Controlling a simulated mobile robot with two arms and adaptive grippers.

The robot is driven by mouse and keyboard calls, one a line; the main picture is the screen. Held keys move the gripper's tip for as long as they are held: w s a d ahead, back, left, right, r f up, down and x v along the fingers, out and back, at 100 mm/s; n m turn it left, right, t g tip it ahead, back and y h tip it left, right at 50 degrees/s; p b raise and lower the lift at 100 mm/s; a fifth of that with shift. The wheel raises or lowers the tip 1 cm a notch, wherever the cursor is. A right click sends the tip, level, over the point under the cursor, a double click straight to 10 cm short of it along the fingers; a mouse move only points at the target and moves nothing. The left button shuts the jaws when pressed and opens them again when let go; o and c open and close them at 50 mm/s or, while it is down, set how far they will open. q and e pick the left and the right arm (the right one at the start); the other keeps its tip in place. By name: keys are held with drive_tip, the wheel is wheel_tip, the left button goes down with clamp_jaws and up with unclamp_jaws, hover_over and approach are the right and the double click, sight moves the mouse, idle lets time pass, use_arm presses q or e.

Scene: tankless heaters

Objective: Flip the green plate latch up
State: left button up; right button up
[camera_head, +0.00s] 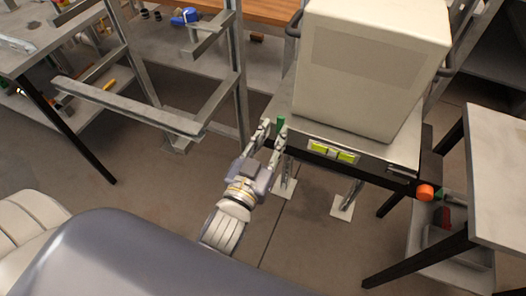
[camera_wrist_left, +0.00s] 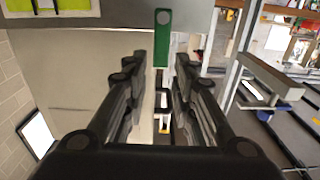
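The green plate latch (camera_head: 281,124) is a small green tab at the left end of the front edge of the heater's platform. In the left wrist view the green latch (camera_wrist_left: 162,38) is a narrow upright plate with a round spot near its top, lying just beyond and between the fingertips. My left gripper (camera_head: 272,131) is open, with one finger on each side of the latch's line; it also shows in the left wrist view (camera_wrist_left: 160,62). I cannot tell whether a finger touches the latch. My right gripper is not in view.
A large cream box (camera_head: 370,70) stands on the platform. Yellow-green labels (camera_head: 333,151) and an orange knob (camera_head: 425,192) are on its front side. A metal frame (camera_head: 150,110) stands to the left, and a grey table (camera_head: 500,170) to the right.

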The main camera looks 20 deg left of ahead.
use_arm(q)
drive_tip(key=s, duration=0.5)
drive_tip(key=shift+s+a, duration=0.1)
drive_tip(key=shift+s, duration=0.25)
drive_tip(key=shift+f, duration=0.1)
drive_tip(key=s+d+f+m+g+h, duration=0.1)
drive_tip(key=s+f+g, duration=0.2)
drive_tip(key=f, duration=1)
drive_tip(key=s+d+f+g, duration=0.2)
drive_tip(key=f+g, duration=0.1)
drive_tip(key=f, duration=1)
drive_tip(key=s+d+f+m+g+h, duration=0.1)
drive_tip(key=s+f+g, duration=0.2)
drive_tip(key=f, duration=1)
drive_tip(key=s+a+f+g+y, duration=0.1)
drive_tip(key=s+a+f+g, duration=0.1)
drive_tip(key=s+a+f, duration=0.2)
drive_tip(key=s+a+f+g, duration=0.3)
drive_tip(key=s+a+f, duration=0.2)
drive_tip(key=s+f, duration=0.4)
drive_tip(key=s+a+f+g+y, duration=0.1)
drive_tip(key=s+a+f+g, duration=0.2)
drive_tip(key=s+f, duration=0.4)
drive_tip(key=s+a, duration=0.1)
drive_tip(key=s, duration=0.2)
drive_tip(key=shift+s+a+f+y, duration=0.2)
drive_tip(key=shift+a+y, duration=0.1)
drive_tip(key=shift+a, duration=0.05)
